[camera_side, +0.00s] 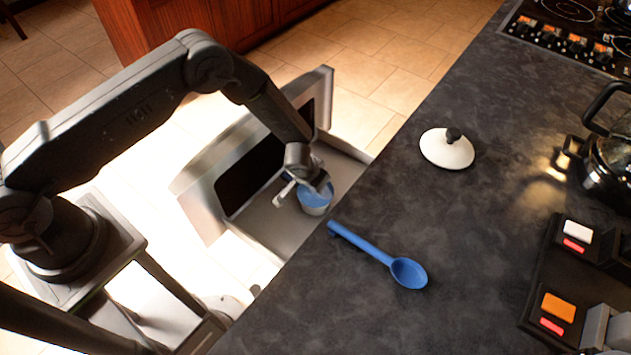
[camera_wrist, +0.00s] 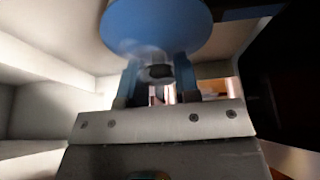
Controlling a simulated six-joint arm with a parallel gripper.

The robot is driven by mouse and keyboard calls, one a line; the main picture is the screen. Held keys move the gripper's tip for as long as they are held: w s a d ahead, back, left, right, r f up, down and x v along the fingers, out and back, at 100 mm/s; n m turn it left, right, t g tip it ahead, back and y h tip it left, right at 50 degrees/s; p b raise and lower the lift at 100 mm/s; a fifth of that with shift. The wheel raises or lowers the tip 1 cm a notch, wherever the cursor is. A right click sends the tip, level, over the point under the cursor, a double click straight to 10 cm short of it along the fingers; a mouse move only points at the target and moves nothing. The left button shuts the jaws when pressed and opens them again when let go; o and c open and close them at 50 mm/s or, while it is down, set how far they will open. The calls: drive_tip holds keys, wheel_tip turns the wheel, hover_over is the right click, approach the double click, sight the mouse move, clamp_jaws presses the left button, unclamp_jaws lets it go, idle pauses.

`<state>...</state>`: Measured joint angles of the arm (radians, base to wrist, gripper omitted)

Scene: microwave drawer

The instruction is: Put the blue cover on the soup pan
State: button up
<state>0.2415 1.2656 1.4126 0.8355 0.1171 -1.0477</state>
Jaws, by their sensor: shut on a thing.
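My gripper (camera_side: 318,181) is low in the open drawer, pointing down. In the wrist view its fingers (camera_wrist: 160,78) are shut on the small knob of the blue cover (camera_wrist: 155,25), a round disc. In the side view the blue cover (camera_side: 313,199) shows just under the fingers, partly hidden by them. A pale, rounded body (camera_side: 315,210) shows directly below the blue, with a light handle-like piece (camera_side: 284,191) to its left; it looks like the soup pan. I cannot tell whether the cover touches its rim.
The drawer (camera_side: 262,222) has raised walls close around my gripper. The dark counter (camera_side: 470,220) rises to the right, holding a blue spoon (camera_side: 385,260) and a white lid (camera_side: 447,149) with a black knob. A shiny kettle-like pot (camera_side: 612,165) stands at far right.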

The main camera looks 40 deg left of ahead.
drive_tip(key=shift+f, duration=0.35)
idle(1.1)
drive_tip(key=o, duration=1.5)
drive_tip(key=shift+c, duration=0.2)
drive_tip(key=shift+r, duration=3.5)
